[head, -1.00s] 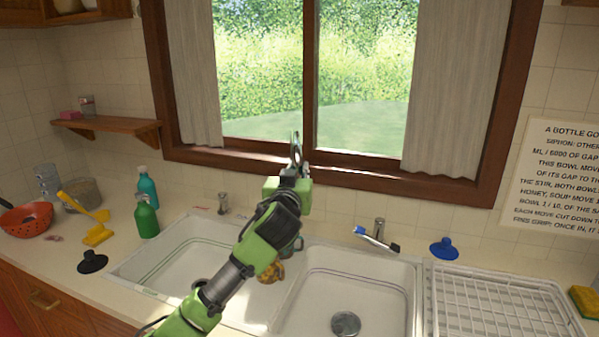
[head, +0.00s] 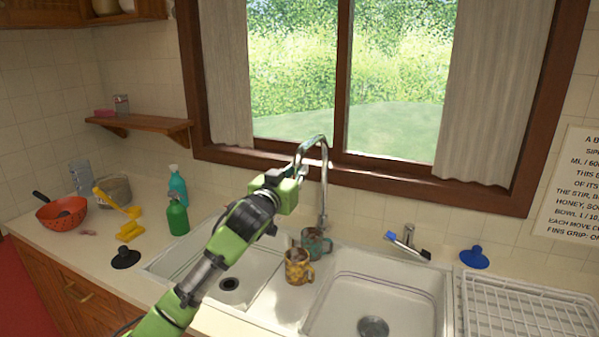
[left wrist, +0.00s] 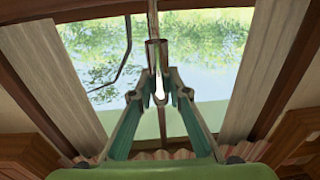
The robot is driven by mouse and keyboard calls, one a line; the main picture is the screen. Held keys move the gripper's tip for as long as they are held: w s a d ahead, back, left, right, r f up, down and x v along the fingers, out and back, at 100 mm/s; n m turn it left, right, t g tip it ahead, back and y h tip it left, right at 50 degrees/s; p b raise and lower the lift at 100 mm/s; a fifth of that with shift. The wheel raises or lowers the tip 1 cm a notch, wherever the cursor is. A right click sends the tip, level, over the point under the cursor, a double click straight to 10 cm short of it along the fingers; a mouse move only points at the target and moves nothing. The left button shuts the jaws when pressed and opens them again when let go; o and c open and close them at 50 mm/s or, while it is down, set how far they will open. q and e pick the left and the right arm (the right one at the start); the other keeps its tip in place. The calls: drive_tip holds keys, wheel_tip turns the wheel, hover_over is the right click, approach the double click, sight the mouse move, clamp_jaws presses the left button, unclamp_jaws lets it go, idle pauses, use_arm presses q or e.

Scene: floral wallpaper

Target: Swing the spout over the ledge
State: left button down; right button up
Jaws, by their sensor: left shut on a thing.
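The spout (head: 325,165) is a tall, shiny gooseneck tap rising behind the sink. Its curved top leans left, and its free end meets my left gripper (head: 298,173). In the left wrist view, the gripper (left wrist: 158,92) is shut on the metal spout end (left wrist: 155,55). The ledge (head: 283,303) is the pale strip between the two basins, below and in front of the tap. A yellow patterned mug (head: 297,267) and a teal mug (head: 316,244) stand on it. The gripper and spout end appear left of the ledge, toward the left basin (head: 185,262). My right gripper is not in view.
The right basin (head: 400,298) is empty. A white rack (head: 525,310) lies at right. Green bottles (head: 177,215) and a red colander (head: 62,213) stand at left.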

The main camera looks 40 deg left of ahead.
use_arm(q)
drive_tip(key=c, duration=1.9)
unclamp_jaws()
drive_tip(key=shift+a, duration=0.1)
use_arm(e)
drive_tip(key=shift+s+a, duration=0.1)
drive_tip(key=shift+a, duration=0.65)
use_arm(q)
drive_tip(key=shift+s, duration=0.1)
drive_tip(key=v, duration=1.1)
drive_tip(key=shift+s, duration=0.35)
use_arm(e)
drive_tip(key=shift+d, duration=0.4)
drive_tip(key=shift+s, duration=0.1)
